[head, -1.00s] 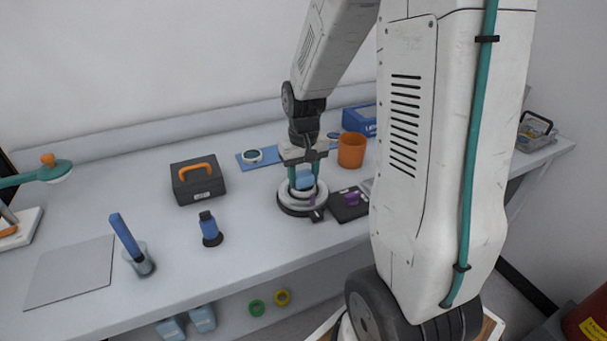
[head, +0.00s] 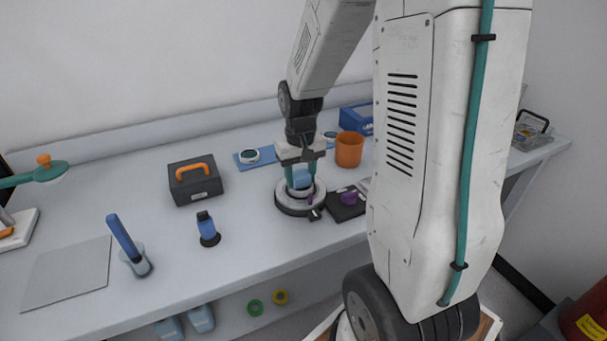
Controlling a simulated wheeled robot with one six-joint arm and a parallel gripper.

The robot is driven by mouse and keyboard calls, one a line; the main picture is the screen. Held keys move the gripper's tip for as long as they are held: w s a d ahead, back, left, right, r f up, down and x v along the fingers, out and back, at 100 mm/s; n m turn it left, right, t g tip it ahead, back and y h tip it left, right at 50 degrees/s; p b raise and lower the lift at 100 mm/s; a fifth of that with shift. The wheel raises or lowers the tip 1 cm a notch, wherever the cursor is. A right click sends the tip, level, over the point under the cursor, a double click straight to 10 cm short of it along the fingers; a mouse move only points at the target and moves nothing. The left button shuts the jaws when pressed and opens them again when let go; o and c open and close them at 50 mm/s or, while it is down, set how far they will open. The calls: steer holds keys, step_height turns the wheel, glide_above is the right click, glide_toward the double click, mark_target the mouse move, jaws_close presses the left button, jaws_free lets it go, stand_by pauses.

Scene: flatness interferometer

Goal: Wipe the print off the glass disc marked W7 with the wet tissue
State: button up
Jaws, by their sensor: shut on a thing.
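My gripper (head: 301,183) points straight down at the bench and is shut on a light blue folded piece (head: 302,177), which looks like the wet tissue. It is right over a round pale stand with a dark base (head: 290,207). The tissue is at the top of the stand; I cannot tell whether it touches. The W7 marking and any print cannot be made out.
A black case with an orange handle (head: 195,183) stands left of the stand. An orange cup (head: 349,149) and a dark pad with a purple piece (head: 347,203) are close on the right.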

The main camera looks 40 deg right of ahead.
steer(key=shift+a, duration=0.1)
steer(key=shift+w+a, duration=0.2)
steer(key=shift+a, duration=0.35)
steer(key=shift+s+d, duration=0.1)
steer(key=shift+d, duration=0.05)
steer(key=shift+s+d, duration=0.2)
steer(key=shift+d, duration=0.45)
steer(key=shift+s+d, duration=0.15)
steer(key=shift+d, duration=0.5)
steer(key=shift+a, duration=0.15)
stand_by(1.1)
